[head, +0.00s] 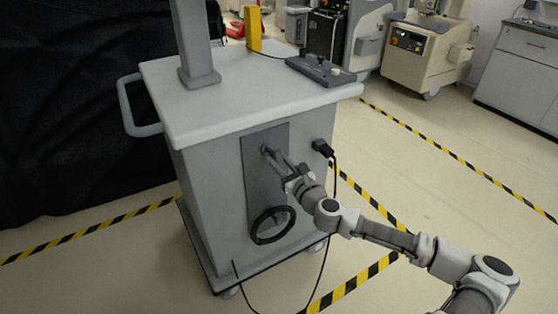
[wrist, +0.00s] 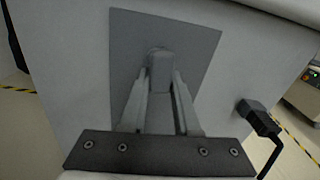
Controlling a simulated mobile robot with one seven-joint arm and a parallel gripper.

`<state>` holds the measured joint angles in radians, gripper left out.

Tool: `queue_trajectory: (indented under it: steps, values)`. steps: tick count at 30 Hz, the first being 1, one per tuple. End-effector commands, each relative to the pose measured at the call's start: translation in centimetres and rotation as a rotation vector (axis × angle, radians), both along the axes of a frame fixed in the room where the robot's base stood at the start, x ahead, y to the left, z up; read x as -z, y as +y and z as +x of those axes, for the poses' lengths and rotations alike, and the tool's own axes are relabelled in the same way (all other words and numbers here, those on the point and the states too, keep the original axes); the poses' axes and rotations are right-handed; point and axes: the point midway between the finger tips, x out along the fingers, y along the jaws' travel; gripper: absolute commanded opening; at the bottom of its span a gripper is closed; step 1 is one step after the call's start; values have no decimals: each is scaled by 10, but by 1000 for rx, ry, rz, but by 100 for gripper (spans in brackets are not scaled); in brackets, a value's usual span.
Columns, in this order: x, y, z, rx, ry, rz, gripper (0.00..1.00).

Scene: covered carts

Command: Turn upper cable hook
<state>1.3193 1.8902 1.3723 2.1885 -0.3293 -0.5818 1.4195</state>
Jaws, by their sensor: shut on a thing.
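The upper cable hook (wrist: 160,72) is a small grey piece sticking out from a darker grey plate (head: 258,185) on the side of the cart. In the head view the hook (head: 266,149) shows at the upper part of the plate, partly hidden by my fingers. My gripper (head: 274,158) reaches it from the front right. In the wrist view my gripper (wrist: 160,85) has one finger on each side of the hook, shut on it. The plate also fills the middle of the wrist view (wrist: 205,45). A coiled black cable (head: 272,225) hangs at the plate's lower part.
A black plug (head: 322,148) with a cable sticks out of the cart (head: 215,190) right of the plate; it shows in the wrist view (wrist: 258,117). The cable trails to the floor. A push handle (head: 130,105) is on the left. Striped tape (head: 360,280) marks the floor.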

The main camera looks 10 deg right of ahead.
Motion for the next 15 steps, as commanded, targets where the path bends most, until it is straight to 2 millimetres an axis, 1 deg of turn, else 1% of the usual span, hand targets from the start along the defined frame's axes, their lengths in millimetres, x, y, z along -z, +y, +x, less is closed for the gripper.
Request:
queue_trajectory:
  steps: [6,15]
  values:
    - [0,1,0,0,25,78,0]
    - [0,1,0,-1,36,110,0]
